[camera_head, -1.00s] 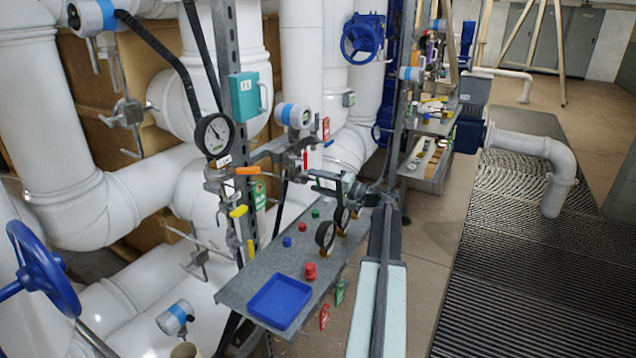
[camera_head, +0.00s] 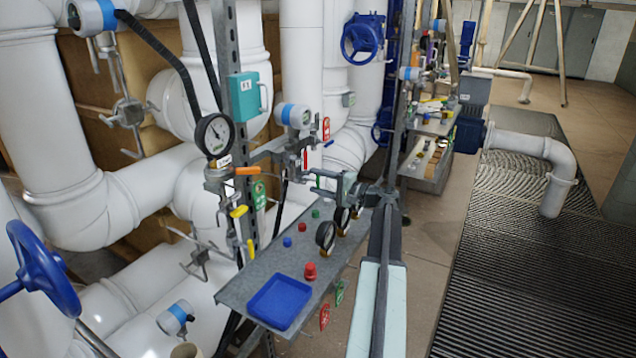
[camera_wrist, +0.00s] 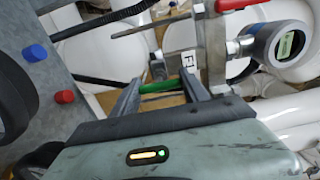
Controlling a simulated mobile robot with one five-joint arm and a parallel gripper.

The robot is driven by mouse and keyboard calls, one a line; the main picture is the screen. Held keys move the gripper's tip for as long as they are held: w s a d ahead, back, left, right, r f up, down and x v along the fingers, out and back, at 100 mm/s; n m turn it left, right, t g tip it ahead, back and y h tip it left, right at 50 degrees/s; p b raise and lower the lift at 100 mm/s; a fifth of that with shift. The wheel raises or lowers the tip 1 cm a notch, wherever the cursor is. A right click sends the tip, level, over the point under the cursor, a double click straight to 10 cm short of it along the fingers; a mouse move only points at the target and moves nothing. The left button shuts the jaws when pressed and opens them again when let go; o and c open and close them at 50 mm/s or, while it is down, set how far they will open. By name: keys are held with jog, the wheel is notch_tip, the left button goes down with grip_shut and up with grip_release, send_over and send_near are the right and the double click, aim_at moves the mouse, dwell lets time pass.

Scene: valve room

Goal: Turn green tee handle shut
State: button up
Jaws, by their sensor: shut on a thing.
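The green tee handle (camera_wrist: 163,86) shows in the wrist view as a short green bar lying crosswise between the two fingers of my gripper (camera_wrist: 164,88). My gripper is shut on it, with one finger at each end of the visible bar. In the head view my gripper (camera_head: 322,178) reaches left from my arm to the valve piping. Only a small green sliver of the handle (camera_head: 317,182) shows there. The valve stem and body behind the handle are mostly hidden by the fingers.
A red handle (camera_head: 305,160) stands just left of my gripper. An orange handle (camera_head: 248,171), a yellow handle (camera_head: 239,211) and a pressure gauge (camera_head: 214,135) are further left. Below is a metal shelf (camera_head: 240,292) with a blue tray (camera_head: 280,302), buttons and gauges. Open floor lies right.

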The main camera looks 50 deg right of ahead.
jog(key=o, duration=1.4)
jog(key=shift+s+d, duration=0.1)
jog(key=v, duration=0.7)
jog(key=shift+s+d, duration=0.1)
jog(key=shift+s, duration=0.25)
